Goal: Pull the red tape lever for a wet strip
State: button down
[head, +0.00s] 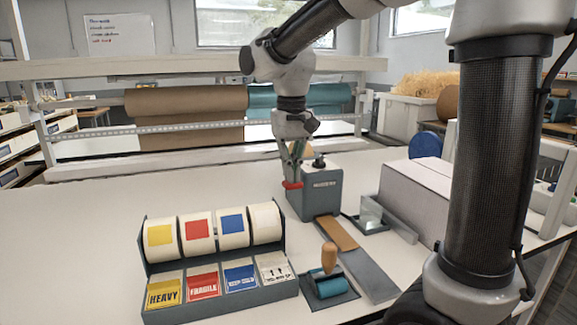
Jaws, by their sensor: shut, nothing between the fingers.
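The tape dispenser (321,193) is a grey box standing on the white table near the middle of the head view. Its red lever (292,184) sticks out at the box's left side. A brown tape strip (335,234) lies in front of the box, on a grey plate. My gripper (293,177) points down at the lever, shut with nothing between its fingers. Its fingertips appear right at or just above the red lever; whether they touch it I cannot tell. The fingers partly hide the lever's upper part and the box's left edge.
A label rack (290,280) with several rolls stands front left. A roller with a wooden handle (329,257) lies beside it. A pale box (415,195) stands to the right. Brown (180,101) and teal (335,97) paper rolls hang behind. The table's left is clear.

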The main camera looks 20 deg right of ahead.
jog(key=shift+f, duration=1.6)
jog(key=shift+f, duration=0.3)
notch_tip(320, 180, up, 12)
dwell(0.5)
jog(key=s+d+f+t, duration=0.2)
jog(key=s+d+f, duration=0.2)
jog(key=s+d, duration=0.3)
jog(key=s+d+f+t, duration=0.2)
jog(key=s+d+f, duration=0.3)
jog(key=s+d, duration=0.3)
jog(key=s, duration=0.4)
jog(key=shift+f, duration=0.15)
